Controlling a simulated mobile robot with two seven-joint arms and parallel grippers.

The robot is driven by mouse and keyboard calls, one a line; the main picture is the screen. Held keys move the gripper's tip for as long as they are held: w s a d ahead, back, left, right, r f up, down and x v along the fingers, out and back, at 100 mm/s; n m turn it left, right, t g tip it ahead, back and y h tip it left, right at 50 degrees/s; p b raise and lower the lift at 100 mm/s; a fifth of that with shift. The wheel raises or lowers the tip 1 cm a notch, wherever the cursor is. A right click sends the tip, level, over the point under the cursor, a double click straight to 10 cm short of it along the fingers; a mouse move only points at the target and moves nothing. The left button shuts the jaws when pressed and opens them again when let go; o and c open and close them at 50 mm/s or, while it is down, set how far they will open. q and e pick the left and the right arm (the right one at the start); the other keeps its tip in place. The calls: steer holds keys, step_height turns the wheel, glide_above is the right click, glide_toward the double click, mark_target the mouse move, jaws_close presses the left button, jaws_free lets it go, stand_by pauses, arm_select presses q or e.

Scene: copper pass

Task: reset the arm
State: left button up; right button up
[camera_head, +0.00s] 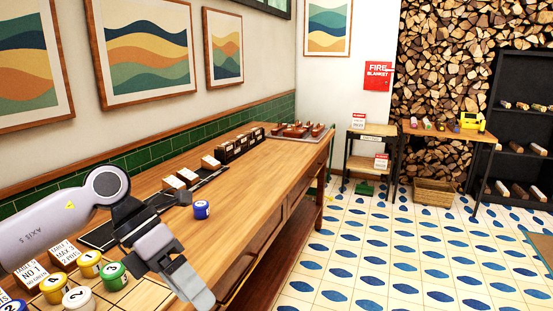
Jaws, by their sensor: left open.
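My left arm comes in from the left over the long wooden counter (262,182). My left gripper (190,290) hangs at the counter's front edge, pointing down and to the right. Its jaws are open and I see nothing between them. My right gripper is out of view.
Small signs (66,253) stand behind the pots. The tiled floor (390,260) right of the counter is clear.

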arm_select(q)
steer(key=s+d+n+h+b, duration=0.1)
steer(key=s+d+n+h, duration=0.15)
steer(key=d+h, duration=0.35)
steer(key=s+d+n+h, duration=0.2)
steer(key=d+n+h, duration=0.2)
steer(key=d+h, duration=0.2)
steer(key=w+a+f+n+t+y+b, duration=0.15)
steer(key=a+f+n+t+y, duration=0.4)
steer(key=f+n+t, duration=0.65)
steer(key=w+a+f+n+t+y, duration=0.2)
steer(key=a+f+n+t+y, duration=0.4)
steer(key=n, duration=1)
steer(key=s+a+f+n+g+y, duration=0.2)
steer(key=s+a+f+n, duration=0.1)
steer(key=s+f, duration=0.4)
steer(key=s+a+f+n+g+y, duration=0.3)
steer(key=s+f, duration=0.4)
steer(key=f, duration=0.3)
steer(key=shift+a+f+n+b, duration=0.3)
steer(key=shift+a+n, duration=0.45)
steer(key=shift+n, duration=0.2)
steer(key=shift+y, duration=0.25)
